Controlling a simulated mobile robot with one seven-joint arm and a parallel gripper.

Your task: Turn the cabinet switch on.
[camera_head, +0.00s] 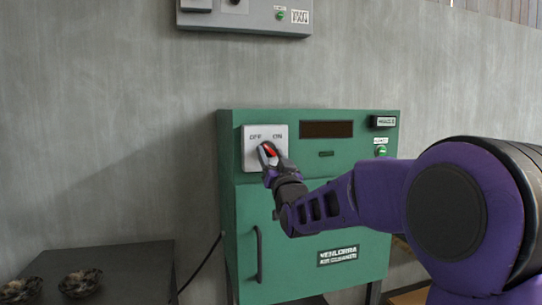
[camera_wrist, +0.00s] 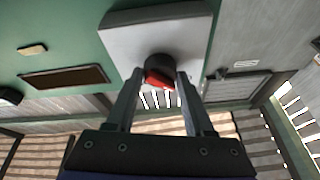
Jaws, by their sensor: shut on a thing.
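The green cabinet (camera_head: 300,200) stands against the grey wall. Its switch has a pale square plate (camera_head: 248,158) with OFF at the upper left and ON at the upper right. The plate also shows in the wrist view (camera_wrist: 190,40). A black and red knob (camera_wrist: 159,72) sticks out of the plate. My gripper (camera_head: 268,156) is at the plate, shut on the knob. In the wrist view a finger lies on each side of the knob. My gripper partly hides the knob in the head view, so its exact turn is hard to tell.
A dark display (camera_head: 326,129) and a small green button (camera_head: 380,151) are on the cabinet front. A door handle (camera_head: 258,254) is below the plate. A grey box (camera_head: 255,17) hangs above on the wall. A dark table (camera_head: 135,270) with two bowls (camera_head: 80,284) is at the lower left.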

